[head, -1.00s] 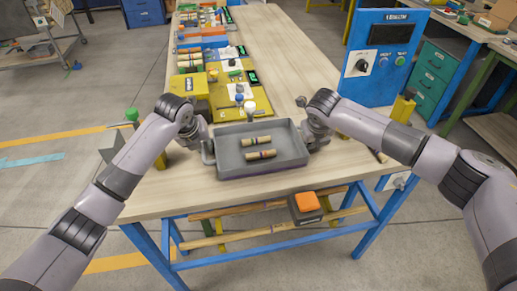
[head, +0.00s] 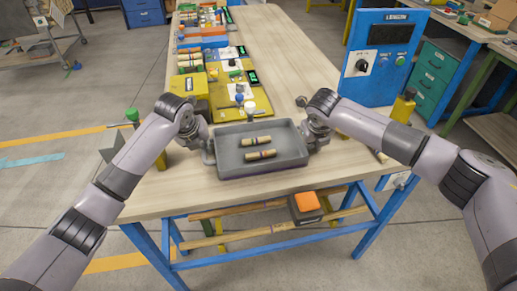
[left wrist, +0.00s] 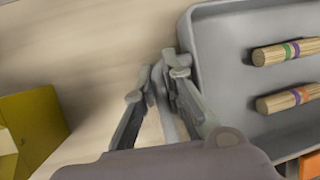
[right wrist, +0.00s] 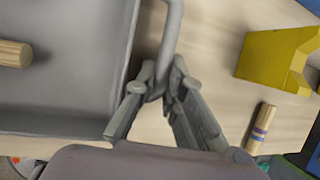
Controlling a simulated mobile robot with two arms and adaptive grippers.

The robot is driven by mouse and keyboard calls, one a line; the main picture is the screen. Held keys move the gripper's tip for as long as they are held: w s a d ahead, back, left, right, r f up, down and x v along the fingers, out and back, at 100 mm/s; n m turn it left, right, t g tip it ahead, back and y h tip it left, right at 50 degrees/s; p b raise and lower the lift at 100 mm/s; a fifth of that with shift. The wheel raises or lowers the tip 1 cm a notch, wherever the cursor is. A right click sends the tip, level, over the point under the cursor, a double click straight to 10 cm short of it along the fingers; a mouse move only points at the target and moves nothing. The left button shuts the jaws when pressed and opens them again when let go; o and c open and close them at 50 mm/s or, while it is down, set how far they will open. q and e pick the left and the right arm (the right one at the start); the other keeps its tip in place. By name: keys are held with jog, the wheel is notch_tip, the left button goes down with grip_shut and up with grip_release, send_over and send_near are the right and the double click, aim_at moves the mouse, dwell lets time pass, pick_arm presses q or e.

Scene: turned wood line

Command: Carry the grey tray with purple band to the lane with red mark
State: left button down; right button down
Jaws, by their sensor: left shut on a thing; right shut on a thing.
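The grey tray (head: 230,172) is near the front edge of the wooden table, with two turned wood pieces (head: 258,147) lying in it. A faint purple strip shows low on its front side. My left gripper (head: 208,150) is shut on the tray's left handle, seen between the fingers in the left wrist view (left wrist: 164,85). My right gripper (head: 307,138) is shut on the right handle, which shows in the right wrist view (right wrist: 168,50). The tray looks level; I cannot tell whether its underside touches the table. I cannot make out a lane with a red mark.
Yellow boards with small parts (head: 245,103) lie just behind the tray, with more stations further back. A blue control box (head: 385,55) stands at the right. The table's right strip (head: 285,60) is mostly clear. A yellow block (right wrist: 275,60) and a wood piece (right wrist: 261,128) lie right of the tray.

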pick_arm(q)
jog(key=shift+r, duration=0.1)
pick_arm(e)
jog(key=shift+r, duration=0.1)
